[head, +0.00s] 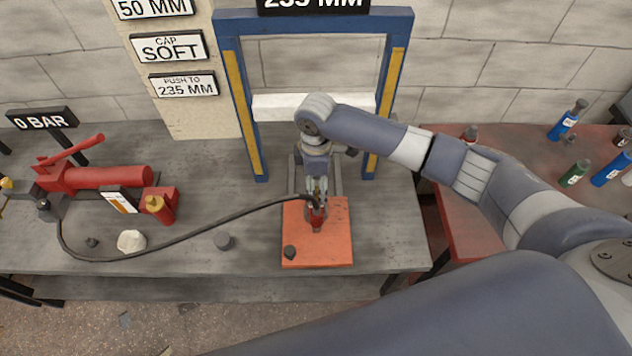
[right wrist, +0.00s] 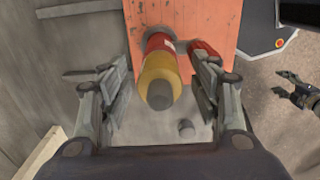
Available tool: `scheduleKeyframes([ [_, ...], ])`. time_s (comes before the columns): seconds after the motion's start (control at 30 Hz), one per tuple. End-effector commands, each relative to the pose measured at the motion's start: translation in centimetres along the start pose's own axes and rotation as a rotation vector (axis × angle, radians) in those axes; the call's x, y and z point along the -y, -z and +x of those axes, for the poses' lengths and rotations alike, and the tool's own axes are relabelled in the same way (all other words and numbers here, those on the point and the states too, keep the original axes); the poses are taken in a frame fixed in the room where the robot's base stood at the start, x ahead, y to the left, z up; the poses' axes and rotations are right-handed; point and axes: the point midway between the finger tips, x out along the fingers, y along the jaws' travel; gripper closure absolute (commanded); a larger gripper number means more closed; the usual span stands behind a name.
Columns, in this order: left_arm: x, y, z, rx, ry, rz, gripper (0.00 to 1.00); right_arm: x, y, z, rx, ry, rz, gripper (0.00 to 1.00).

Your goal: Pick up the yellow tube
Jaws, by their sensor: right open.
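A yellow and red tube (right wrist: 158,72) with a grey end stands over the orange plate in the right wrist view. In the head view its red lower part (head: 317,223) shows on the orange plate (head: 335,250), and its top is mostly hidden by my gripper. My right gripper (head: 316,197) points down over it. In the right wrist view the open right fingers (right wrist: 157,64) lie on either side of the tube, with gaps visible. A gripper at the right edge of that view, apparently my left gripper (right wrist: 288,90), has spread fingers and holds nothing visible.
A black hose (head: 190,238) runs from the red hand pump (head: 105,178) to the tube. A blue frame (head: 234,95) stands behind the plate. A grey knob (head: 223,241) and a pale lump (head: 131,241) lie on the bench. Bottles (head: 568,120) stand on the red table at right.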

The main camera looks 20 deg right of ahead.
Motion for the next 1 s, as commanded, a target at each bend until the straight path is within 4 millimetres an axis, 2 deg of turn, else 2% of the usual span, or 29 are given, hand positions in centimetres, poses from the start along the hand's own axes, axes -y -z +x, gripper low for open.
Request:
scheduleKeyframes([
  [0.13,0.0,-0.1,0.1,0.002,0.0,0.0,0.42,0.0,0.0,0.0,0.0,0.0,0.0,0.43],
  [0.3,0.0,-0.3,0.1,0.005,0.0,0.001,0.42,0.0,0.0,0.0,-0.001,0.0,0.0,0.81],
  [0.37,0.0,-0.4,0.1,0.006,-0.001,0.001,0.42,0.0,0.0,0.0,0.0,0.0,0.0,0.95],
  [0.4,-0.1,-0.4,0.1,0.007,-0.001,0.001,0.42,0.0,0.0,0.0,0.0,0.0,0.0,0.97],
  [0.77,-0.2,-0.7,0.2,0.011,-0.002,0.003,0.42,-0.1,0.1,-0.3,-0.002,-0.002,0.0,0.97],
  [1.0,-0.2,-0.8,1.5,0.011,-0.002,0.003,0.42,-0.2,0.1,-2.6,-0.005,-0.005,-0.001,0.97],
])
